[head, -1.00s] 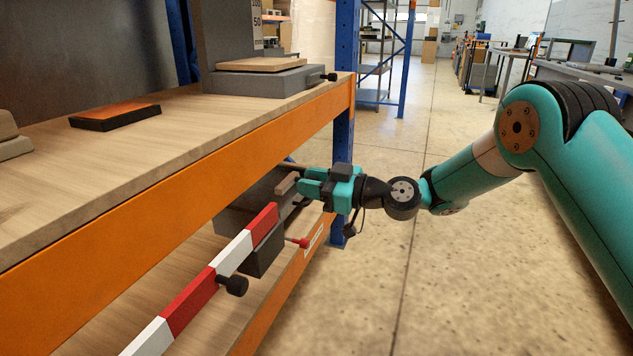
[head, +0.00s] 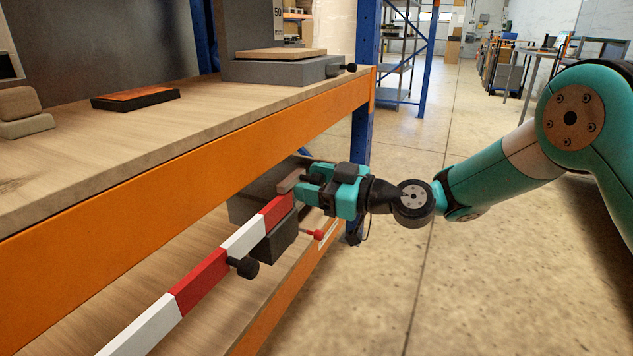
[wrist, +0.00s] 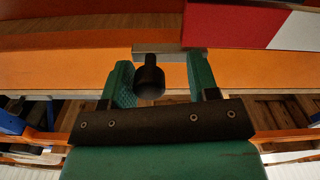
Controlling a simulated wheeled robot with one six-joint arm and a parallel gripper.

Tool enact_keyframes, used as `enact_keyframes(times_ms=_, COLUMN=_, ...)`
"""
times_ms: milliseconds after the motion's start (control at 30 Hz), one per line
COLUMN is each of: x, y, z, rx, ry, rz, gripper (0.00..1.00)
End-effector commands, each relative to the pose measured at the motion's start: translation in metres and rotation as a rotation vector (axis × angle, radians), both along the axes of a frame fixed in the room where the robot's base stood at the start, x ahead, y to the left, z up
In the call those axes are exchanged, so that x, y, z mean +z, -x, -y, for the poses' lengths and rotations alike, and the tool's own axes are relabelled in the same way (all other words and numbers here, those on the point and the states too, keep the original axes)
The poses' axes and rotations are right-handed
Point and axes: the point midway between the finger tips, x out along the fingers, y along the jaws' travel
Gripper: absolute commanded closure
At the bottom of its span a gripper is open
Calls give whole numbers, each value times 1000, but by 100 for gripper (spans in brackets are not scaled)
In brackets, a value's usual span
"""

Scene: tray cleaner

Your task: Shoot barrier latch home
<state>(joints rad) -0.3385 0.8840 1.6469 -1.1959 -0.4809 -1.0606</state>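The barrier (head: 243,237) is a red-and-white striped bar along the lower shelf, its far end close to my gripper; it also shows at the upper right of the wrist view (wrist: 228,24). In the wrist view, a black knob (wrist: 149,78), seemingly the latch handle, stands before a short grey metal piece (wrist: 172,58). My gripper (wrist: 160,80) is open, with one green finger on each side of the knob. A gap shows at the right finger; I cannot tell whether the left one touches. In the head view, my gripper (head: 309,187) hides this knob.
Another black knob (head: 243,267) sits on the bar's side. A dark grey block (head: 272,247) and a red-tipped pin (head: 318,234) lie below my gripper. The orange shelf beam (head: 190,178) runs close above.

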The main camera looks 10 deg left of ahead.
Motion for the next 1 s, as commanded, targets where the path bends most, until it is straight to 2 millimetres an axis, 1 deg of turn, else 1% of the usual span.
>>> enact_keyframes(times_ms=333, x=0, y=-2, z=5, rx=-8, ry=0, rz=1, gripper=45)
enact_keyframes(times_ms=467, x=0, y=0, z=16, rx=-9, ry=1, rz=0, gripper=45)
enact_keyframes(times_ms=567, x=1, y=6, z=35, rx=-10, ry=1, rz=-1, gripper=45)
enact_keyframes(times_ms=900, x=0, y=30, z=119, rx=-8, ry=-1, rz=-1, gripper=45)
enact_keyframes(times_ms=933, x=-7, y=31, z=122, rx=-7, ry=-1, rz=4, gripper=45)
enact_keyframes(times_ms=1000, x=-8, y=34, z=133, rx=-6, ry=-1, rz=5, gripper=45)
